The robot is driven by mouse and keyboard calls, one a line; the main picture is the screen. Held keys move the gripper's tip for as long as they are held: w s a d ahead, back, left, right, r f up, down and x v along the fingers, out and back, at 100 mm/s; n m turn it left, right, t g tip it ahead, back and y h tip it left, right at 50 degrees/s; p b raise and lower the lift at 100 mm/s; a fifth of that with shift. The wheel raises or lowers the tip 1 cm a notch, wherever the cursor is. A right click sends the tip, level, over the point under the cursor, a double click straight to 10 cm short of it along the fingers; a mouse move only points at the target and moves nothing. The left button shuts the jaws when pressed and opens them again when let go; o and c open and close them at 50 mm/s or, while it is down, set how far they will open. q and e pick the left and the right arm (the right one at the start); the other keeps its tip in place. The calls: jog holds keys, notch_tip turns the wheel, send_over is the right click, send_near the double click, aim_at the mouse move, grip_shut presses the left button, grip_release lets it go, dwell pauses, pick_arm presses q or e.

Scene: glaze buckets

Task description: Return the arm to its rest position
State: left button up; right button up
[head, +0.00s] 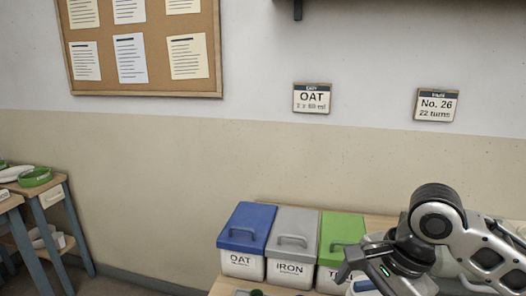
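My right arm comes in from the right, bent at a dark joint, in front of the bench's right part. My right gripper (352,272) is low in the view, in front of the green-lidded bucket. Its fingertips are small and seen at an angle, so I cannot tell whether it is open or shut. I see nothing clearly held in it. My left gripper is not in view.
On the bench stand a blue-lidded bucket marked OAT (245,233), a grey-lidded one marked IRON (291,240) and a green-lidded bucket (340,235), its label partly hidden. Wall cards read OAT (312,98) and No. 26, 22 turns (436,105). A side table (55,190) stands left.

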jog(key=a+f+n+t+y, duration=0.2)
jog(key=a+f+n+t, duration=0.15)
jog(key=f, duration=0.45)
jog(key=a+f+n+t+y, duration=0.2)
jog(key=a+f+n, duration=0.25)
jog(key=f, duration=0.35)
jog(key=s+d+f+n+t+h, duration=0.3)
jog(key=s+d+f+n, duration=0.4)
jog(key=s+f, duration=0.3)
jog(key=shift+s+f+h, duration=0.4)
jog(key=shift+s+h, duration=0.2)
jog(key=shift+s, duration=0.25)
